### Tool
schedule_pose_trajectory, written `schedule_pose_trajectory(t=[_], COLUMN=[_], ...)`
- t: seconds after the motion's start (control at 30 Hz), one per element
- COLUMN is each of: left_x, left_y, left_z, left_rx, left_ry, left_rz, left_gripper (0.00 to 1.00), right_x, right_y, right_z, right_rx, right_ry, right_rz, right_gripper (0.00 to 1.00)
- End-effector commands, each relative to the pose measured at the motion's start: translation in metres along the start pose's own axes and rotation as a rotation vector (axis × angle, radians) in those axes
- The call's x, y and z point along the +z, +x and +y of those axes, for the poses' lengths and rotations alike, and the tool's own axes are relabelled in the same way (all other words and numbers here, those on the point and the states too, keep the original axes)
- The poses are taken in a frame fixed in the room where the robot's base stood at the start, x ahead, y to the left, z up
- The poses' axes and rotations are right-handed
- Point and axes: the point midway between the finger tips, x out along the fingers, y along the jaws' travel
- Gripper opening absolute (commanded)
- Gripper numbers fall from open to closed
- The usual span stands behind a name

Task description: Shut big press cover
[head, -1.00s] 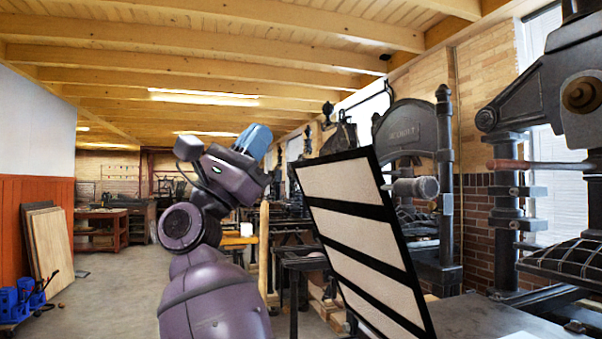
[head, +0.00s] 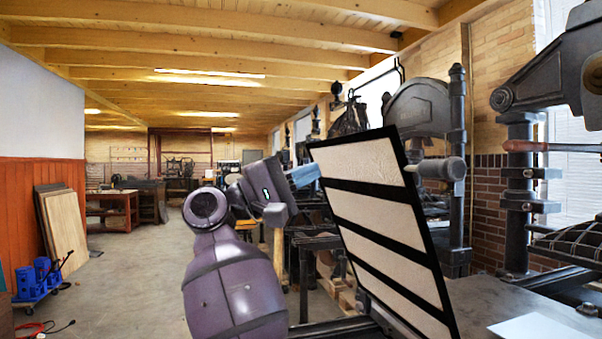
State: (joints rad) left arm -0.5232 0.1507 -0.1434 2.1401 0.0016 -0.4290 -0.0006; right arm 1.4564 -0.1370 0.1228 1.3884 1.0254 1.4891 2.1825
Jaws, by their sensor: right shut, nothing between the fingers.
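The big press cover (head: 372,213) is a tilted black frame with pale panels. It stands raised and open, leaning to the left, at the left end of the press bed (head: 483,307). My right gripper (head: 307,174), with blue fingers on a purple arm, is at the left side of the cover near its upper left edge. It points right, toward the cover's back. Its fingers are shut and empty. I cannot tell whether the fingertips touch the cover. My left gripper is out of view.
The big press (head: 520,190) has dark columns and a wooden-handled lever (head: 550,146) at right. A white sheet (head: 540,329) lies on the bed. Another dark press (head: 425,108) stands behind the cover. Open floor (head: 135,255) lies at left, with a blue cart (head: 38,280) and leaning boards (head: 62,225).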

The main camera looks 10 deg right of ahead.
Motion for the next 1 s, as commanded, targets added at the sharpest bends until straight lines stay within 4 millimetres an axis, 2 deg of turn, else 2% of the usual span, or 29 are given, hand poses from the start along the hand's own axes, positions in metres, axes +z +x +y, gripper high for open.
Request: schedule_pose_trajectory(t=[0.03, 0.2, 0.5, 0.7, 1.0], left_x=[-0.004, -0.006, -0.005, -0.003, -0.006], left_y=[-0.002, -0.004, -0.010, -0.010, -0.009], left_z=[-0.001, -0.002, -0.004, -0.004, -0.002], left_rx=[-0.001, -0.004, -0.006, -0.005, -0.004], left_ry=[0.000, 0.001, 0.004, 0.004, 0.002], left_rz=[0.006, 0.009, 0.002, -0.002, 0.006], left_gripper=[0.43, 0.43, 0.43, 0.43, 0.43], right_x=[0.002, 0.002, 0.002, 0.001, 0.000], right_y=[0.012, 0.042, 0.086, 0.100, 0.102], right_z=[0.004, 0.003, 0.003, 0.001, 0.000], right_rx=[0.001, 0.002, 0.002, 0.001, 0.002], right_ry=[0.004, 0.003, 0.001, -0.001, -0.002], right_rz=[-0.005, -0.005, -0.002, -0.001, 0.000], right_gripper=[0.00, 0.00, 0.00, 0.00, 0.00])
